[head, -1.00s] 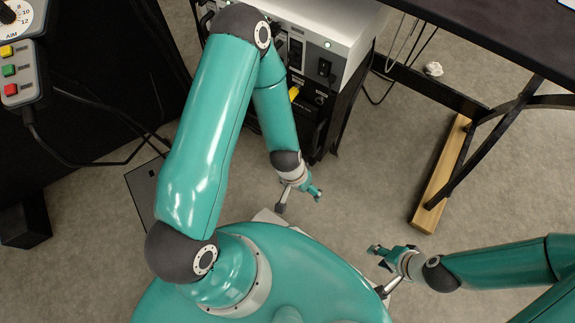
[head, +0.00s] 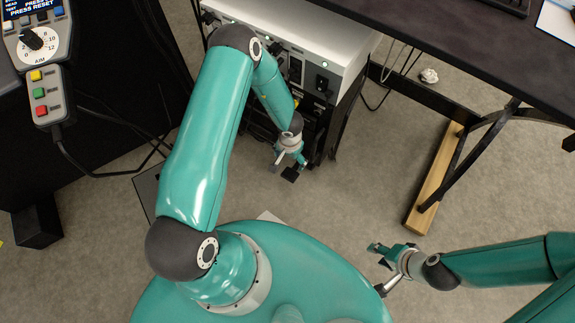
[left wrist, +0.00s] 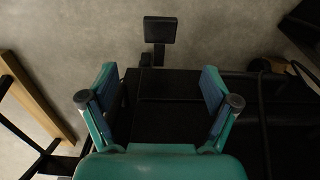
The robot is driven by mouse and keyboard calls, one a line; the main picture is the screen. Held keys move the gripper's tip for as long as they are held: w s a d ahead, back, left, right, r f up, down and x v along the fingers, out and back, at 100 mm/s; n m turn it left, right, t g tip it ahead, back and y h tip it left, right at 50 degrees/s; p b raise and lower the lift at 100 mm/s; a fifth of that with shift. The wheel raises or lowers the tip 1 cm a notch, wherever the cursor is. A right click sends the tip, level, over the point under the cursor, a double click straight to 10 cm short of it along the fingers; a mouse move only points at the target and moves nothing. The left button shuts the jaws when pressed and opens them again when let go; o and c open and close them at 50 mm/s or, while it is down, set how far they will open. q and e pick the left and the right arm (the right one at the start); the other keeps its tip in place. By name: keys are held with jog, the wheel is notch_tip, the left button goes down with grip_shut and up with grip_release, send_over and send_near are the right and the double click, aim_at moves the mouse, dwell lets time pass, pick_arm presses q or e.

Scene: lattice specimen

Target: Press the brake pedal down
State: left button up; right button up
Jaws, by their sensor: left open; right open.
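A black square pad on a short stem, which looks like the brake pedal (left wrist: 160,30), sticks out from a black cabinet (left wrist: 130,90) over the floor in the left wrist view. In the head view the pedal (head: 290,174) shows as a small dark square right by my left gripper (head: 291,158). My left gripper is open and empty. In the left wrist view the pedal lies beyond its fingertips, roughly midway between them; I cannot tell whether they touch. My right gripper (head: 384,253) is open and empty over the floor at the right.
A grey-topped equipment cabinet (head: 300,40) stands at the top centre. A dark desk (head: 470,45) with a wooden foot beam (head: 432,190) is at right. A button box (head: 40,95) hangs at left. A dark floor plate (head: 147,190) lies beside my left arm.

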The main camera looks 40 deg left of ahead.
pick_arm(q)
notch_tip(320, 180, down, 14)
jog(key=b, duration=0.5)
jog(key=shift+r, duration=0.15)
